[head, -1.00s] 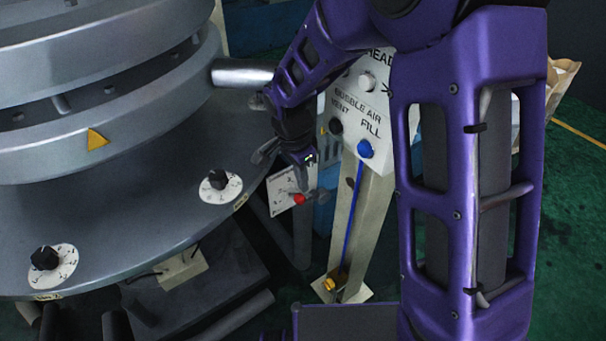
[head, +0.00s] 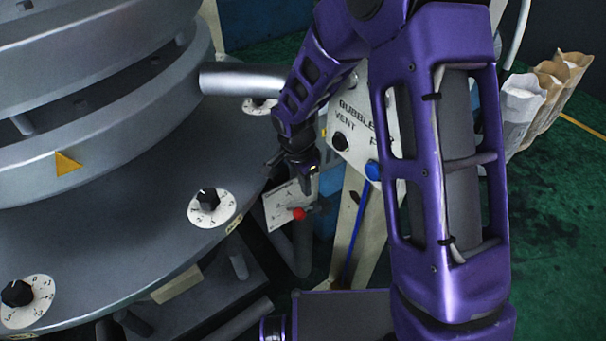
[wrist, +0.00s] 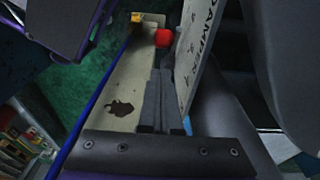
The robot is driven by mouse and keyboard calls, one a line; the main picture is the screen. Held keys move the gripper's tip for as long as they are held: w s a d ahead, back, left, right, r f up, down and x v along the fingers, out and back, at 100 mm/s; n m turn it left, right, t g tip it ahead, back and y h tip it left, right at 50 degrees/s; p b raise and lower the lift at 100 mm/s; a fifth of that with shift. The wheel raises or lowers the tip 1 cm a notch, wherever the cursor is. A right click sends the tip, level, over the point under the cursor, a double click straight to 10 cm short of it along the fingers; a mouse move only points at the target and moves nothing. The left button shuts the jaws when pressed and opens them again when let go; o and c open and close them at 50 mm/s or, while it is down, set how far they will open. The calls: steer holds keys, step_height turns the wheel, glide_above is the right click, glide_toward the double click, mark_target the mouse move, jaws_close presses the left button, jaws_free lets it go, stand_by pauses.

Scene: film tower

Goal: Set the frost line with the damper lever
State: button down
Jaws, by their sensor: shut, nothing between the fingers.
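The damper lever ends in a red knob (head: 299,214), in front of a pale marked scale plate (head: 288,205) below the edge of the round grey machine. In the wrist view the red knob (wrist: 163,38) lies just beyond my fingertips, beside the plate (wrist: 197,45) lettered "DAMPER". My gripper (head: 311,182) is just above the knob in the head view. In the wrist view my gripper (wrist: 162,74) has its dark fingers together, with nothing between them. I see no contact with the knob. Most of the lever's arm is hidden.
The grey machine (head: 110,240) with black dials (head: 208,203) fills the left. A pale post with a "BUBBLE" panel (head: 342,162) and blue knob (head: 374,171) stands close to my arm, partly hidden. Paper bags (head: 521,108) stand at right on open green floor (head: 560,220).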

mark_target(299, 212)
steer(key=f, duration=0.4)
steer(key=a+f, duration=0.1)
steer(key=shift+s+f, duration=0.3)
steer(key=shift+f, duration=0.1)
steer(key=shift+s+a+f+b, duration=0.2)
steer(key=shift+f+b, duration=0.15)
steer(key=shift+b, duration=0.55)
steer(key=shift+s+a+f+b, duration=0.2)
steer(key=shift+a+b, duration=0.1)
steer(key=shift+b, duration=0.3)
steer(key=shift+r, duration=0.15)
steer(key=r+p, duration=0.2)
steer(key=r, duration=0.1)
steer(key=w+d+r+p, duration=0.1)
steer(key=shift+r, duration=0.35)
step_height(299, 212, up, 9)
steer(key=s+a, duration=0.1)
steer(key=a, duration=0.1)
steer(key=shift+s, duration=0.3)
